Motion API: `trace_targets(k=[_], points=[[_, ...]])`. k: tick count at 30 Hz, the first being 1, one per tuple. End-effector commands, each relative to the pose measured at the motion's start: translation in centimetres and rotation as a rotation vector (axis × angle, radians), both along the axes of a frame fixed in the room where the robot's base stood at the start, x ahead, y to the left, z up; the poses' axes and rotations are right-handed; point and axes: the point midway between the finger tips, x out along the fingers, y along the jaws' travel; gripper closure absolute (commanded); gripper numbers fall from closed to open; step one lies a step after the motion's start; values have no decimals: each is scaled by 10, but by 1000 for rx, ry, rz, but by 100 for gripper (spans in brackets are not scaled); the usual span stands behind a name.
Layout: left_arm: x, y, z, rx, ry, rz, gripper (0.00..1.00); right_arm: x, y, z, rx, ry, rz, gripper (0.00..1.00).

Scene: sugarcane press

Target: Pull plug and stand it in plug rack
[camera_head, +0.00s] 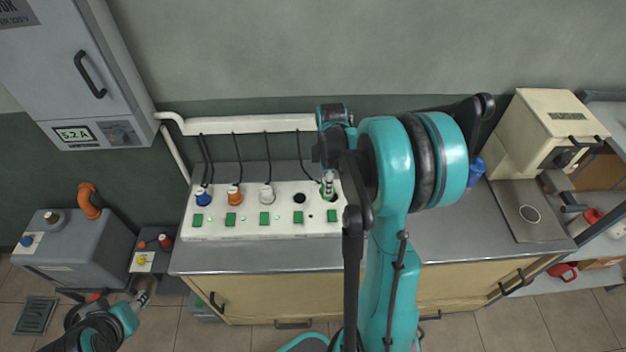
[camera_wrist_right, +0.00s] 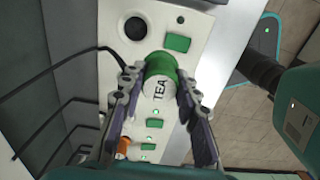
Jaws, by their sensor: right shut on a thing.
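The green plug (camera_wrist_right: 161,66), with a white part marked TEA, lies between the fingers of my right gripper (camera_wrist_right: 157,80) in the right wrist view. The fingers are shut on it from both sides. In the head view my right gripper (camera_head: 328,178) is above the right end of the white socket strip (camera_head: 262,229), with the green plug low at the strip. I cannot tell whether the plug is fully seated. My left gripper (camera_head: 141,296) is at the lower left, away from the strip; its fingers are too small to read. I cannot make out a plug rack.
A cream machine (camera_head: 540,130) stands at the right. The grey counter (camera_head: 250,259) is clear in front of the strip.

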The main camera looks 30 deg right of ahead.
Motion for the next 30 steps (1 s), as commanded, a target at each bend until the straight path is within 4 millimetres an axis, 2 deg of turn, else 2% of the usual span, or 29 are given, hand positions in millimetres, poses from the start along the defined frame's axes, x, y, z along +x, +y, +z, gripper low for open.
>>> trace_targets(k=[5, 12, 15, 18, 22, 30], points=[[0, 0, 6, 0, 0, 0, 60, -12, -20, 6, 0, 0, -37, 100], [0, 0, 17, 0, 0, 0, 60, -22, -98, -11, -1, -1, -248, 100], [0, 0, 20, 0, 0, 0, 60, -29, -126, -20, -1, -1, -325, 100], [0, 0, 22, 0, 0, 0, 60, -35, -144, -27, -1, -1, -377, 100], [0, 0, 21, 0, 0, 0, 60, -38, -152, -32, -1, -1, -401, 100], [0, 0, 7, 0, 0, 0, 60, -38, -152, -52, 0, 0, -401, 100]])
